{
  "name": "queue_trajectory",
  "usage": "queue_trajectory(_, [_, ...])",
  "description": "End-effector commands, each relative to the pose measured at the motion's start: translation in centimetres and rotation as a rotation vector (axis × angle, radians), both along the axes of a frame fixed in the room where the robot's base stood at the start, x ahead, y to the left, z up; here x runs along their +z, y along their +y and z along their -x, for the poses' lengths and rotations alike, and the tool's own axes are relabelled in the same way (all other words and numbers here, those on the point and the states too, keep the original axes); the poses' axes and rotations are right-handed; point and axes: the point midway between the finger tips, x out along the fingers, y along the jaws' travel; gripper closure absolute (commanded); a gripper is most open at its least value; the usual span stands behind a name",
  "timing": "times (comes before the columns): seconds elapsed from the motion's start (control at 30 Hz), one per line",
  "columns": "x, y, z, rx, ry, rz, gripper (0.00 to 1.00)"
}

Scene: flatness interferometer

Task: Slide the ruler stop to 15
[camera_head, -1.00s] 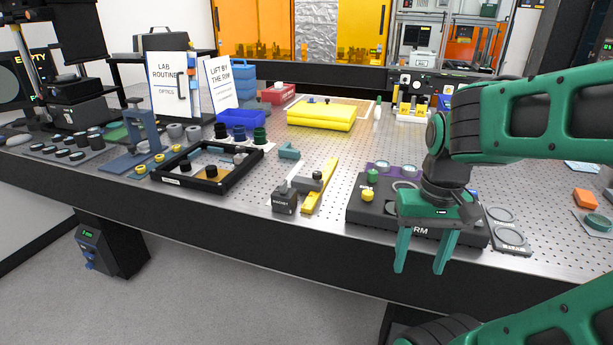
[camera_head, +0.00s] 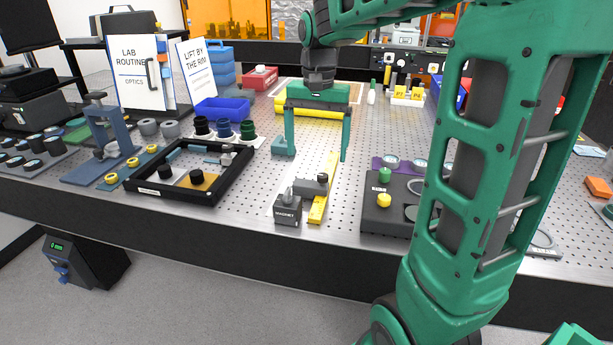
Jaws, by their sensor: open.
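The yellow ruler (camera_head: 331,172) lies on the perforated table, running away from the front edge. A dark grey ruler stop (camera_head: 316,185) sits across it near its front end. The ruler's markings are too small to read. A dark block marked MAGNET (camera_head: 287,210) stands just left of the ruler's front end. My gripper (camera_head: 316,156) is open and empty, pointing down over the ruler area, with its fingers on either side of the ruler in the picture. It appears above and behind the stop, apart from it.
A black-framed tray (camera_head: 180,208) lies to the left, and a teal block (camera_head: 283,146) sits behind the stop. A dark box with green and yellow knobs (camera_head: 388,217) stands to the right. My arm hides much of the right side. Bare table shows between the tray and ruler.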

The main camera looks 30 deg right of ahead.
Motion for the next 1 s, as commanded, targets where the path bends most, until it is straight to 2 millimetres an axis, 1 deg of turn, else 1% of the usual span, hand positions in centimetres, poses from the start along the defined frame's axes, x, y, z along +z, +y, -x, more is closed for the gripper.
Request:
queue_trajectory(0.03, [-0.9, 0.6, 0.0, 0.011, 0.005, -0.001, 0.1])
queue_trajectory(0.1, [-2.2, 1.0, -0.1, 0.017, 0.006, -0.002, 0.1])
queue_trajectory(0.3, [-5.7, 1.5, -0.1, 0.026, 0.006, -0.002, 0.1])
queue_trajectory(0.5, [-8.1, 1.6, -0.2, 0.028, 0.003, -0.001, 0.1])
queue_trajectory(0.7, [-9.0, 1.6, -0.2, 0.028, 0.001, 0.0, 0.1])
queue_trajectory(0.93, [-9.0, 1.6, -0.2, 0.028, 0.001, 0.0, 0.1])
queue_trajectory(0.97, [-9.0, 1.6, -0.2, 0.028, 0.001, 0.0, 0.15])
queue_trajectory(1.0, [-9.0, 1.6, -0.2, 0.028, 0.001, 0.0, 0.24])
